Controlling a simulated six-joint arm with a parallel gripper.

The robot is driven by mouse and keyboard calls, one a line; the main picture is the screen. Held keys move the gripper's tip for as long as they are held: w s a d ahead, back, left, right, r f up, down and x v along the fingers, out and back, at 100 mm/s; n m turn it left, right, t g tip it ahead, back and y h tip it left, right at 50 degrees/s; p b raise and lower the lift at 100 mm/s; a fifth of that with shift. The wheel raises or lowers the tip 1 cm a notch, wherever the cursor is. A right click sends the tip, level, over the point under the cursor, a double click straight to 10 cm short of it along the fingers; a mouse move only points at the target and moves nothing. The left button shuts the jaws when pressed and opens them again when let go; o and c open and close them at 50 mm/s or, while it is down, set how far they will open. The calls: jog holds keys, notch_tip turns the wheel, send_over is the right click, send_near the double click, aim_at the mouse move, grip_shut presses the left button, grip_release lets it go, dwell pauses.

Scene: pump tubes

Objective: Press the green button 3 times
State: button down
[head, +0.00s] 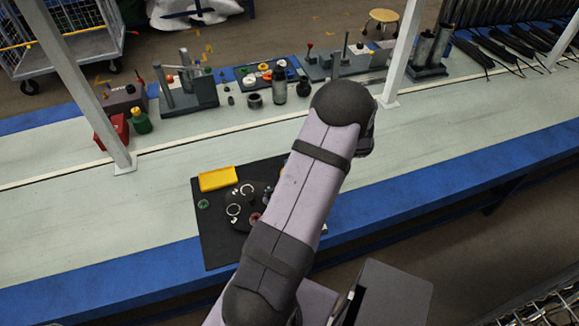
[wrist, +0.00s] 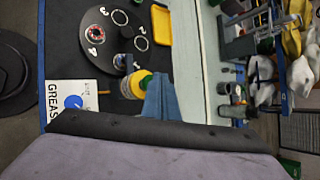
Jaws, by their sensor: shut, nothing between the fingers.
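A small green spot (head: 208,70) shows on the grey fixture at the back of the bench in the head view. It may be the green button, but it is too small to tell. My gripper (wrist: 158,78) shows in the wrist view as a blue tapered tip, its fingers together and empty. In the head view my arm hides the gripper, and the gripper is well apart from the fixture.
The black mat (head: 215,250) holds a yellow tray (head: 217,179) and a dark round plate (head: 240,190) with rings. A grey fixture (head: 190,98), a red block (head: 112,132) and a green bottle (head: 141,121) stand at the back. White posts rise from the bench. The pale bench strip between is clear.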

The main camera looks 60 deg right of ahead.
jog(key=shift+f+b, duration=0.35)
jog(key=shift+f, duration=0.2)
dwell(0.4)
jog(key=shift+r, duration=0.6)
jog(key=shift+p, duration=0.3)
jog(key=shift+r+p, duration=2.1)
jog(key=shift+r, duration=0.95)
